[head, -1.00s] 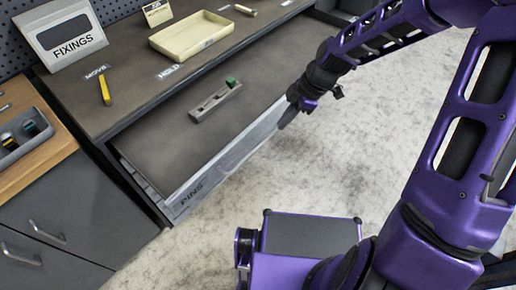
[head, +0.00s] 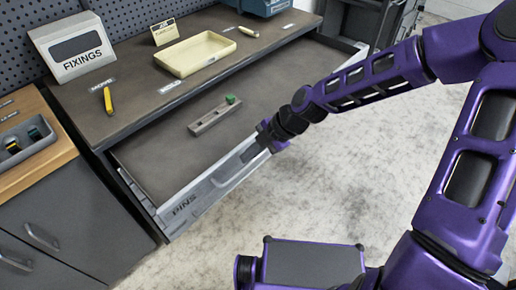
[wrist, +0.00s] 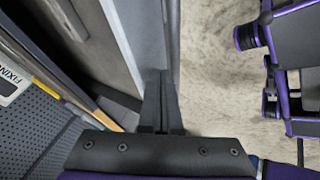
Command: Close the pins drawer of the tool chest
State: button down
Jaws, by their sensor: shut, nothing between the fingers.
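The pins drawer is pulled out below the worktop of the tool chest. Its grey front (head: 205,195), lettered PINS, faces the open floor. Inside lies a slotted grey block with a green end (head: 214,116). My gripper (wrist: 160,75) is shut and empty. In the head view, my wrist is at the right part of the drawer front, and the fingertips are mostly hidden. In the wrist view, the fingers lie close against a long grey panel (wrist: 152,35), seemingly the drawer front; contact cannot be told.
On the chest top (head: 130,115) stand a FIXINGS box (head: 72,47), a yellow tray (head: 195,56) and a yellow marker-like item (head: 108,99). A wooden-topped cabinet (head: 45,160) with a grey tray adjoins at left.

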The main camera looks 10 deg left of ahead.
jog(key=shift+x, duration=1)
